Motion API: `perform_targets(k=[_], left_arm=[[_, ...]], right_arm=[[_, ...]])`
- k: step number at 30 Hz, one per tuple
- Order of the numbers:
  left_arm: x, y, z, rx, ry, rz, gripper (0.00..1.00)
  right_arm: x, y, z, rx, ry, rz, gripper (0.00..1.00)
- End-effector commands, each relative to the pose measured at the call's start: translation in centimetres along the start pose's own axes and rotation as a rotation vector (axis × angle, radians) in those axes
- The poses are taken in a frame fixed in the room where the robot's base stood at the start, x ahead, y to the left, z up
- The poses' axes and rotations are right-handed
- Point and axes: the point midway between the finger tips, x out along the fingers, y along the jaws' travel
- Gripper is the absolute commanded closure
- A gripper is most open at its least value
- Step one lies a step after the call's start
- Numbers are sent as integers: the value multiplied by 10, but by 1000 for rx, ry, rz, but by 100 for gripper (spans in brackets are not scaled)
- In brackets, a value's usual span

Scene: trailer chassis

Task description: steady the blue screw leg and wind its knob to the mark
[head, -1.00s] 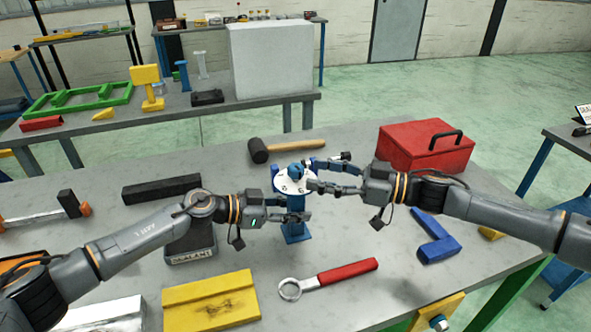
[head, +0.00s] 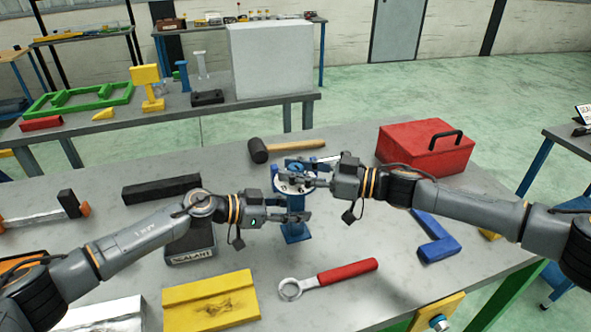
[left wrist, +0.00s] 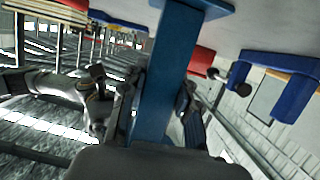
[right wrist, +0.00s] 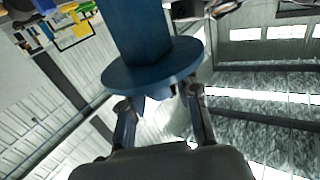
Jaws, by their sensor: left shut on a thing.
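The blue screw leg (head: 295,232) stands upright on the grey table, with a round, pale-topped plate (head: 282,184) and a blue knob (head: 295,167) at its top. My left gripper (head: 292,207) is shut on the leg's post below the plate; the post also shows between its fingers in the left wrist view (left wrist: 166,75). My right gripper (head: 306,171) is at the top, its fingers apart on either side of the knob. In the right wrist view the knob (right wrist: 158,91) sits between the spread fingers; contact cannot be told. The mark cannot be made out.
A mallet (head: 290,147) lies behind the leg and a red toolbox (head: 425,147) at back right. A red-handled ring wrench (head: 335,277), yellow block (head: 210,300) and blue angled piece (head: 435,238) lie around the front. A sealant box (head: 190,245) stands left of the leg.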

Motion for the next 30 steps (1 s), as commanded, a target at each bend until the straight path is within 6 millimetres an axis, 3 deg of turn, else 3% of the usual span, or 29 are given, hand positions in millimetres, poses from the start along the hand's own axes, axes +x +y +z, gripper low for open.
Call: perform_targets(k=[17, 27, 28, 30], left_arm=[[0, 0, 1, 0, -1, -1, 100], [-1, -1, 1, -1, -1, -2, 100], [-1, -1, 1, -1, -1, -2, 100], [-1, -1, 1, -1, -1, -3, 100]], right_arm=[[0, 0, 1, 3, 0, 189, 100], [-1, 1, 0, 0, -2, 200, 100], [-1, 1, 0, 0, -2, 200, 65], [-1, 1, 1, 0, -2, 200, 51]])
